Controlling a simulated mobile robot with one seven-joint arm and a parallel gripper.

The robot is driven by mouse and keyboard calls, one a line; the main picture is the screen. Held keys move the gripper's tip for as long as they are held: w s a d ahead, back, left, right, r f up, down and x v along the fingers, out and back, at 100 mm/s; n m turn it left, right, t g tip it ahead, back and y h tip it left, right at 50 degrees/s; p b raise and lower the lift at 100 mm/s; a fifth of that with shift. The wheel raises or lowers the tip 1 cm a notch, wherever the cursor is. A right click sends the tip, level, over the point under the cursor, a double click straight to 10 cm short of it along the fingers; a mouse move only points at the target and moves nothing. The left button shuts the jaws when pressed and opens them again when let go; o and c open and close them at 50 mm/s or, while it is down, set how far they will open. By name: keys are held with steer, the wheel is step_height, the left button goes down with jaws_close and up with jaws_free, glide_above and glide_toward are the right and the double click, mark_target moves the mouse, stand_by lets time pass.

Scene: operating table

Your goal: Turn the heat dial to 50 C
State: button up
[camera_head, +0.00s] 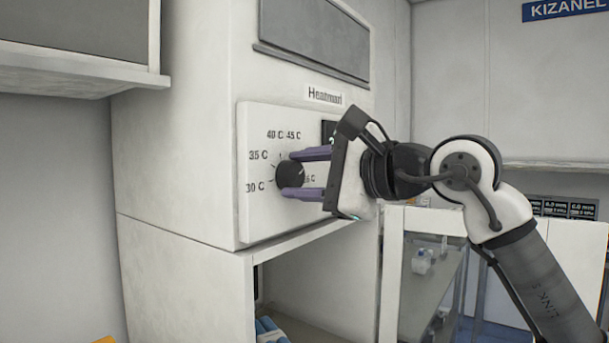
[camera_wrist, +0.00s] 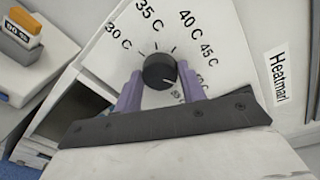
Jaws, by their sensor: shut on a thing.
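The heat dial (camera_head: 289,176) is a round black knob on a white panel (camera_head: 262,222) of the cabinet front. It also shows in the wrist view (camera_wrist: 160,71). My gripper (camera_head: 287,174) has its two purple fingers on either side of the knob, shut on it, one above and one below in the head view. Labels 30 C, 35 C, 40 C and 45 C are readable around the dial. The labels past 45 C are partly hidden by a finger. A faint light mark on the knob seems to face lower right in the wrist view; its exact reading is unclear.
A "Heatmari"-like label (camera_wrist: 279,77) sits beside the panel. Below is an open cabinet bay with blue items (camera_head: 268,330). An overhead cabinet (camera_head: 75,70) is at left. A glass-sided counter (camera_head: 430,290) stands at right behind my arm.

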stand_by(0.3)
steer(key=o, duration=1)
steer(key=shift+d, duration=0.1)
steer(key=b+v, duration=0.2)
steer(key=v, duration=1.1)
steer(key=shift+s+d+r, duration=0.1)
steer(key=shift+s+d, duration=0.15)
